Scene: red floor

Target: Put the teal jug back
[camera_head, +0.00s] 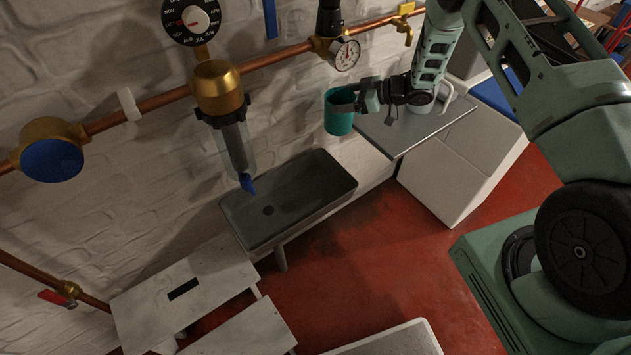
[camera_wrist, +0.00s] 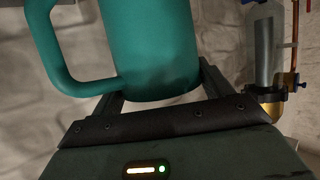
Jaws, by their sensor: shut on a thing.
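The teal jug (camera_head: 338,112) is held by my gripper (camera_head: 357,97) beside the grey-topped surface, near the white brick wall. It looks upright and appears to be in the air. In the wrist view the jug (camera_wrist: 155,45) fills the upper middle, with its handle to the left. My gripper's fingers (camera_wrist: 160,90) close around the jug's body, partly hidden behind it.
A grey sink (camera_head: 345,180) stands below and left of the jug. A grey metal top (camera_head: 430,125) on a white cabinet (camera_head: 465,165) lies to the right. Copper pipes with a gauge (camera_head: 345,54) and a filter (camera_head: 235,140) run along the wall.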

